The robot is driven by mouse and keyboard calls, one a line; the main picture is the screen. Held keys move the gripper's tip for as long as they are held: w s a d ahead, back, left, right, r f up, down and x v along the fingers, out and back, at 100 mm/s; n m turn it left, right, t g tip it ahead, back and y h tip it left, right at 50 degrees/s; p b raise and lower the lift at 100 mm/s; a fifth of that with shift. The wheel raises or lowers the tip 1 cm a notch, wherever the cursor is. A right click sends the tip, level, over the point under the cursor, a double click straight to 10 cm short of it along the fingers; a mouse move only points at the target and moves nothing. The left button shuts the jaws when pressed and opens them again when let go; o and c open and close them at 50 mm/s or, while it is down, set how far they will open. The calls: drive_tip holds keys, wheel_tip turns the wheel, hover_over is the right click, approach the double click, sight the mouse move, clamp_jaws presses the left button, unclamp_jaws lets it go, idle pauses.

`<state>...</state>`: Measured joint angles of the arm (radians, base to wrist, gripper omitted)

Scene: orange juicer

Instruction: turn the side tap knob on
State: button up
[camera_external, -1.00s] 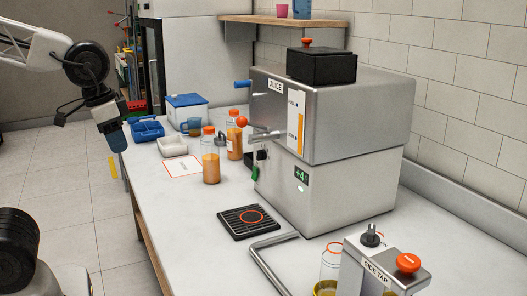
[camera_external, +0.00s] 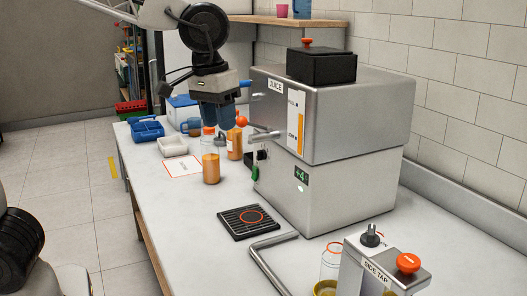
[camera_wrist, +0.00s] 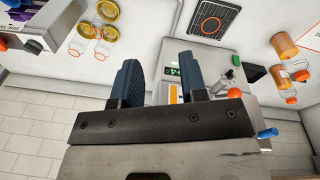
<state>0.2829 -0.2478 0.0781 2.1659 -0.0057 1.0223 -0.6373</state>
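The side tap box (camera_external: 376,270) stands at the lower right of the external view. A black knob (camera_external: 371,237) with a pale top and an orange knob (camera_external: 408,263) sit on it. Part of the box (camera_wrist: 40,18) shows at the top left of the wrist view. My gripper (camera_external: 219,114) is in front of the juicer's upper left side, well away from the tap. In the wrist view its two blue fingers are apart with nothing between them (camera_wrist: 159,75).
The steel juicer (camera_external: 345,120) fills the counter's middle. Orange bottles (camera_external: 211,166) stand left of it, below my gripper. A black drip grate (camera_external: 248,221) and a bent steel bar (camera_external: 268,262) lie before it. A clear jar (camera_external: 330,264) stands beside the tap. The front-left counter is clear.

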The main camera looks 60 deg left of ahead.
drive_tip(key=w+d+n, duration=0.2)
drive_tip(key=w+d, duration=0.7)
drive_tip(key=d, duration=0.4)
drive_tip(key=n+g, duration=0.1)
drive_tip(key=n, duration=0.2)
hover_over(372, 229)
wheel_tip(372, 229, down, 5)
drive_tip(key=shift+r, duration=0.2)
drive_tip(key=shift+f, duration=0.15)
drive_tip(key=shift+f, duration=3.75)
clamp_jaws()
